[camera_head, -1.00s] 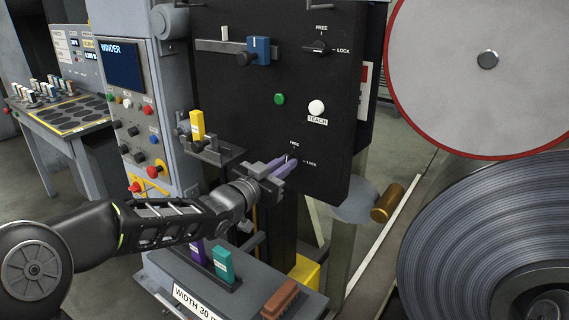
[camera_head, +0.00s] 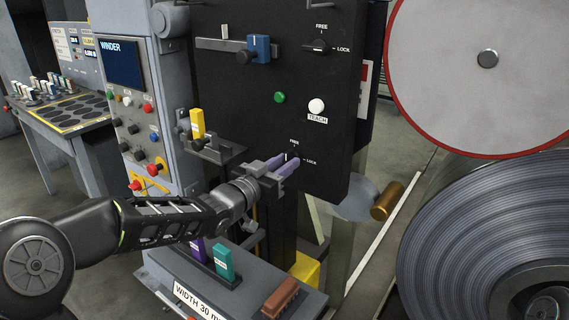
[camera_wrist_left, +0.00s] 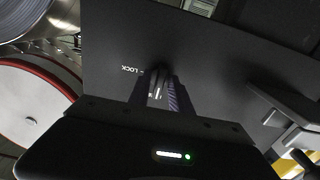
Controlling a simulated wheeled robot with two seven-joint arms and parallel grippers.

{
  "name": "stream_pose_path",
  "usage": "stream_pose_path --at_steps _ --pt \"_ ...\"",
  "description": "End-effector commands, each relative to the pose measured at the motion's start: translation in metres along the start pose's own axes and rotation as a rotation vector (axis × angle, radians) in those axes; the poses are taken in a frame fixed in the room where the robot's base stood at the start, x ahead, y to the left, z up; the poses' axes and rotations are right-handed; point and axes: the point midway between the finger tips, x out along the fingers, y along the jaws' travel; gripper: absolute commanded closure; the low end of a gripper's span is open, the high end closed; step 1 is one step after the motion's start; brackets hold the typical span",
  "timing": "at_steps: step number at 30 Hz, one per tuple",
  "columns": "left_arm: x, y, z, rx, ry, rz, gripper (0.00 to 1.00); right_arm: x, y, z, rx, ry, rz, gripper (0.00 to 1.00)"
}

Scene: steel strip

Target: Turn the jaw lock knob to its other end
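The lower black knob (camera_wrist_left: 158,82) sits on the dark panel (camera_head: 230,105) between a FREE mark above and a LOCK mark to its right in the head view. In the left wrist view its ridge lies between my fingers, and its white line points away from LOCK, toward the FREE side. My left gripper (camera_head: 285,163) is at this knob, with its two purple-grey fingers apart, one on each side of the ridge; it also shows in the left wrist view (camera_wrist_left: 158,95). The fingers partly hide the knob in the head view. My right gripper is out of view.
A similar upper FREE/LOCK knob (camera_head: 319,46), a blue slider block (camera_head: 259,47), a green button (camera_head: 279,97) and a white TEACH button (camera_head: 316,106) are on the panel. A yellow block (camera_head: 197,123) stands on a bracket left of my gripper. Large reels fill the right.

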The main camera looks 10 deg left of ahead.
Motion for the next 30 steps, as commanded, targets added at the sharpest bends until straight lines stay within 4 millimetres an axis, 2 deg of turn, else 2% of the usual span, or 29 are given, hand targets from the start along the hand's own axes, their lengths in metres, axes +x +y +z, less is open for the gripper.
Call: stream_pose_path --at_steps 3,13,17,24,30 --pt "0.000 0.000 -0.001 0.001 0.001 0.000 0.67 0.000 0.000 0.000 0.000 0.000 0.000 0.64" --pt "-0.005 -0.001 -0.001 0.003 0.003 -0.001 0.67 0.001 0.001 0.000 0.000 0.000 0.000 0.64" --pt "-0.021 -0.001 -0.001 0.005 0.004 -0.002 0.67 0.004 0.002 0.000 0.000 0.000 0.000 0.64" --pt "-0.060 -0.001 -0.001 0.005 0.002 -0.002 0.67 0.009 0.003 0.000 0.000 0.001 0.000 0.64" --pt "-0.078 0.000 -0.001 0.003 0.002 -0.001 0.67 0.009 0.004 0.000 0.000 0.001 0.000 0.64"
